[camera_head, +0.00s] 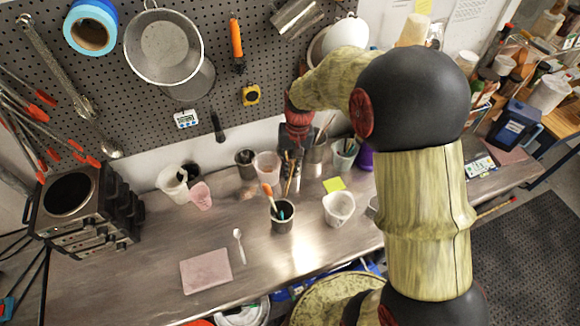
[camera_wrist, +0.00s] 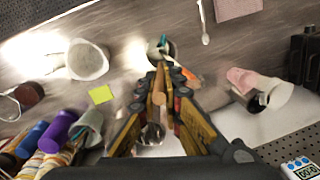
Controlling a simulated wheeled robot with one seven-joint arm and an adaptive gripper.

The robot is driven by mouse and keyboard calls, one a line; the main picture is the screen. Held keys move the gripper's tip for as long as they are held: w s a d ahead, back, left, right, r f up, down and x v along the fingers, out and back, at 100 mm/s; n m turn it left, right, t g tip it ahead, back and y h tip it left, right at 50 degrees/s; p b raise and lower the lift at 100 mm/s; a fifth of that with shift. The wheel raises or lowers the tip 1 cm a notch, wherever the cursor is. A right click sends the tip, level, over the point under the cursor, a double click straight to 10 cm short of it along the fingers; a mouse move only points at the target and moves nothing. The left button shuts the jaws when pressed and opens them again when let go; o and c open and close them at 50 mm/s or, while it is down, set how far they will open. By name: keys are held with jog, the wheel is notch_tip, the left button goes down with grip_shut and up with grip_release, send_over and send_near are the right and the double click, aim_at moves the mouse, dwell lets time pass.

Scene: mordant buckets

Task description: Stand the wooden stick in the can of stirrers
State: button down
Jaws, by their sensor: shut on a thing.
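My gripper (camera_wrist: 165,112) is shut on the wooden stick (camera_wrist: 159,84). The stick also shows in the head view (camera_head: 289,182), hanging roughly upright below my gripper (camera_head: 289,160). A dark grey can (camera_head: 282,221) with an orange-tipped and a teal stirrer in it stands on the bench just in front of the stick. It also shows in the wrist view (camera_wrist: 155,50), beyond the fingertips. The stick's lower end is near the can's back rim; I cannot tell whether it is above or behind it.
A white cup (camera_head: 339,208) stands right of the can, near a yellow note (camera_head: 333,184). A metal can (camera_head: 315,152) and a pinkish beaker (camera_head: 266,165) stand behind. A white spoon (camera_head: 239,245) and a pink slab (camera_head: 206,270) lie front left. Bench is bare around them.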

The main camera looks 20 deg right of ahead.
notch_tip(320, 180, down, 17)
jog(key=b, duration=1)
jog(key=shift+w+a+r, duration=0.15)
jog(key=shift+w+a, duration=0.1)
jog(key=shift+w, duration=0.2)
jog(key=c, duration=1.9)
grip_release()
jog(key=r, duration=0.4)
jog(key=d+r, duration=0.1)
jog(key=r, duration=0.7)
jog(key=shift+w+d, duration=0.3)
jog(key=shift+w, duration=0.05)
jog(key=shift+w+f, duration=0.1)
